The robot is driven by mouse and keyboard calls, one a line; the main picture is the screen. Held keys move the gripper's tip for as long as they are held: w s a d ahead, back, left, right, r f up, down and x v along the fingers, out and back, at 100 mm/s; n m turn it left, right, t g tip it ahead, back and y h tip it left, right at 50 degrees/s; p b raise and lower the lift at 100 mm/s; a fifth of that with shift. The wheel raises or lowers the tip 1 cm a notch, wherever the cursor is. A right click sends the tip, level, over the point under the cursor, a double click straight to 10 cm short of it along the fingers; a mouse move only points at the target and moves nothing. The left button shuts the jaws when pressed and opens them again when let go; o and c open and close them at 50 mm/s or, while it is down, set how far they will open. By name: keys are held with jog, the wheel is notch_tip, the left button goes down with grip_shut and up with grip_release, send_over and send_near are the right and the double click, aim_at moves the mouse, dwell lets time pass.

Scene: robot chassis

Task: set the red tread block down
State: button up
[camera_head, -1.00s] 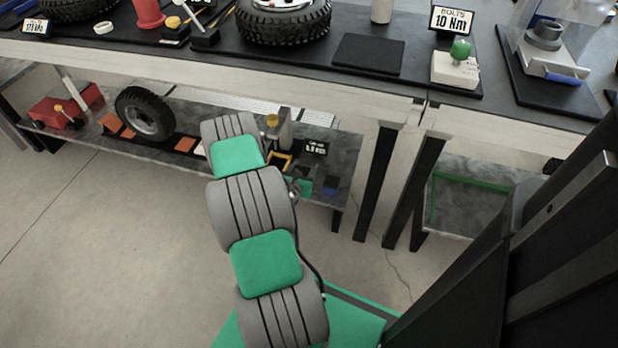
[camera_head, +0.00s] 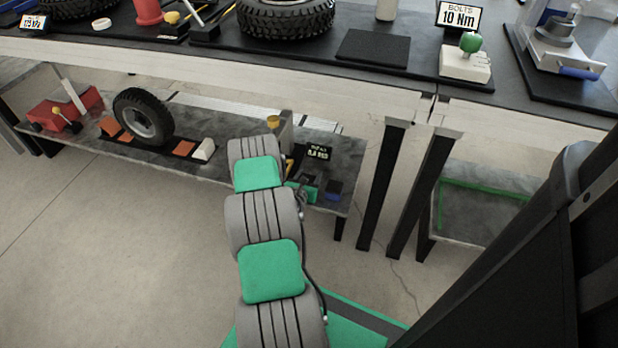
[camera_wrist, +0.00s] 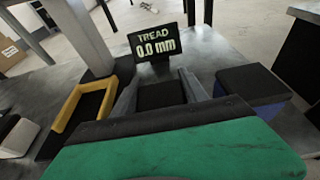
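In the wrist view my gripper (camera_wrist: 160,92) has its two grey fingers apart, with a dark, flat-topped surface (camera_wrist: 161,97) between them. I cannot tell whether the fingers press on it, and no red face shows, so I cannot confirm it is the red tread block. The green shell (camera_wrist: 180,150) across the front hides what lies below. A display reading "TREAD 0.0 mm" (camera_wrist: 155,42) stands just beyond the fingers; it also shows on the lower shelf in the head view (camera_head: 318,153). In the head view my arm's links mostly hide the gripper.
A yellow-framed holder (camera_wrist: 82,104) stands left of the fingers, close to a grey post (camera_wrist: 82,35). A blue block with a dark top (camera_wrist: 252,84) lies close on the right. The lower shelf (camera_head: 222,175) also bears a wheel (camera_head: 143,117) further left. The upper bench is overhead.

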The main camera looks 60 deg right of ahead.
jog(key=o, duration=0.4)
jog(key=shift+o, duration=0.2)
jog(key=shift+r, duration=0.1)
